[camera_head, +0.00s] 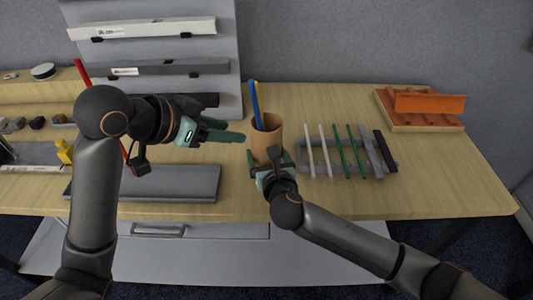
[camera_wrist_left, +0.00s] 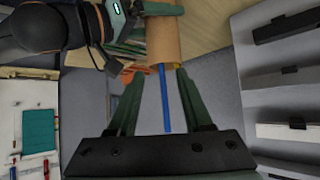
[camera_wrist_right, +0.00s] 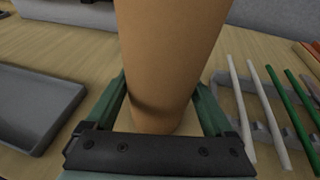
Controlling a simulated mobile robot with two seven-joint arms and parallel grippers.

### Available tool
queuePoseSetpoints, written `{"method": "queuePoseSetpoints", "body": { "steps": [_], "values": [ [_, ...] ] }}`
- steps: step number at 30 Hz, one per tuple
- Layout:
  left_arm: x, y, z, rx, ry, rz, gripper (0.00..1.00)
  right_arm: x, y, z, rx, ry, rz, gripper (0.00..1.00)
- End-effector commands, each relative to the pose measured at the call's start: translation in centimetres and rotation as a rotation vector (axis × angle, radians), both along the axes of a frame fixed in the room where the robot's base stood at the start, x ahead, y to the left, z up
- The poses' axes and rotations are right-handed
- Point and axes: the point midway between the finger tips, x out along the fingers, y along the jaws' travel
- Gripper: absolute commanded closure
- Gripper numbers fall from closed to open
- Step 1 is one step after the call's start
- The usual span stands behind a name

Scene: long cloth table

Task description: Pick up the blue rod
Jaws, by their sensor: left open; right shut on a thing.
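The blue rod (camera_head: 256,103) stands in a tan cup (camera_head: 267,139) and leans a little left, its lower part hidden inside. A yellow rod stands close beside it. My left gripper (camera_head: 238,131) is open and empty to the left of the cup. In the left wrist view the blue rod (camera_wrist_left: 165,100) shows between the two spread fingers, beyond them or level with them; I cannot tell which. My right gripper (camera_head: 268,164) is shut on the cup low down, with a finger on each side of the cup (camera_wrist_right: 168,60) in the right wrist view.
A grey rack (camera_head: 386,158) with white, green and black rods lies right of the cup. An orange holder (camera_head: 430,104) is at the back right. A grey tray (camera_head: 185,184) lies front left. A panel with bars (camera_head: 150,50) stands behind my left arm.

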Motion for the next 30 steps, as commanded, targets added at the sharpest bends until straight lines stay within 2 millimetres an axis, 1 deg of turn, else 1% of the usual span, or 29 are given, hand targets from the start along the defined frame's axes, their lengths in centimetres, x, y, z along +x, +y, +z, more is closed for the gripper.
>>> {"method": "queuePoseSetpoints", "body": {
  "steps": [7, 11, 18, 21, 26, 30],
  "values": [
    [0.0, -0.2, 0.2, -0.001, 0.004, -0.002, 0.50, 0.0, 0.0, -0.1, -0.001, 0.002, 0.000, 0.67],
    [0.3, -1.2, 0.9, -0.001, 0.035, -0.011, 0.50, 0.0, 0.0, -0.1, -0.001, 0.002, 0.000, 0.67],
    [0.8, -4.3, 3.5, 0.035, 0.181, 0.003, 0.50, 0.0, 0.0, -0.1, -0.001, 0.002, 0.000, 0.67],
    [0.9, -5.1, 4.6, 0.067, 0.251, 0.041, 0.50, 0.0, 0.0, -0.1, -0.002, 0.002, -0.001, 0.67],
    [1.3, -5.4, 6.5, 0.121, 0.350, 0.147, 0.50, 0.0, 0.0, -0.1, -0.002, 0.002, -0.001, 0.67],
    [1.7, -5.0, 8.3, 0.158, 0.414, 0.269, 0.50, 0.0, 0.0, -0.1, -0.002, 0.002, -0.001, 0.67]
  ]
}}
